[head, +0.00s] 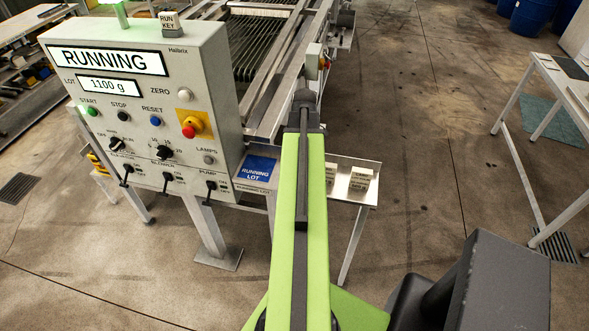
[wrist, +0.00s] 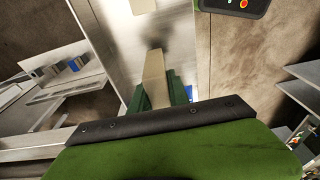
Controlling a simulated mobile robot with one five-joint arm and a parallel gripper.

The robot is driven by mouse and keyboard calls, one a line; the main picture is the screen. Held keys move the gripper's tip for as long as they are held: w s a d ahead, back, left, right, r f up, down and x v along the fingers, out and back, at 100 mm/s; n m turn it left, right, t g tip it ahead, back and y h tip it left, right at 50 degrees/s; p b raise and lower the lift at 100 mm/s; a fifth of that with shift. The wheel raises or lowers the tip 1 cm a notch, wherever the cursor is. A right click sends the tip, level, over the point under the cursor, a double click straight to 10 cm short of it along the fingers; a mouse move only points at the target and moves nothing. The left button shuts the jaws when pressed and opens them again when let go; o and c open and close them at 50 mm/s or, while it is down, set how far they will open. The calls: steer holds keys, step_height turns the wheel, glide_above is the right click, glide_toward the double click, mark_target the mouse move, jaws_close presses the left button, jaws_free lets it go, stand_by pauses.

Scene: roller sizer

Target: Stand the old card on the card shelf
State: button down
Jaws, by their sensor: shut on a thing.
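My gripper (wrist: 157,96) has its green fingers shut on a beige card (wrist: 154,68) in the wrist view. The card stands out past the fingertips, and no writing on it can be read. Below it is a bare steel surface (wrist: 115,48), with a dark shadow near the card's tip; I cannot tell whether they touch. In the head view the steel card shelf (head: 343,193) shows right of my arm, with pale cards (head: 360,180) on it. My arm hides part of the shelf and the gripper there.
A blue "RUNNING LOT" card (head: 259,169) sits left of my arm. The control panel (head: 150,100) reads RUNNING and 1100 g, close on the left. The sizer's roller bed (head: 262,45) lies behind. A white-framed table (head: 560,90) is at right, with open floor between.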

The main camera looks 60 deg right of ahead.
step_height(320, 180, down, 4)
steer(key=b, duration=0.3)
steer(key=shift+r, duration=0.3)
steer(key=shift+f, duration=0.25)
steer(key=c, duration=1.3)
jaws_free()
steer(key=shift+r, duration=0.1)
steer(key=shift+o, duration=0.2)
steer(key=r+p, duration=0.4)
steer(key=s+r+p, duration=0.1)
steer(key=r+p, duration=0.7)
steer(key=shift+s+d+r, duration=0.2)
steer(key=shift+s+d, duration=0.05)
steer(key=shift+s, duration=0.05)
steer(key=shift+f, duration=0.15)
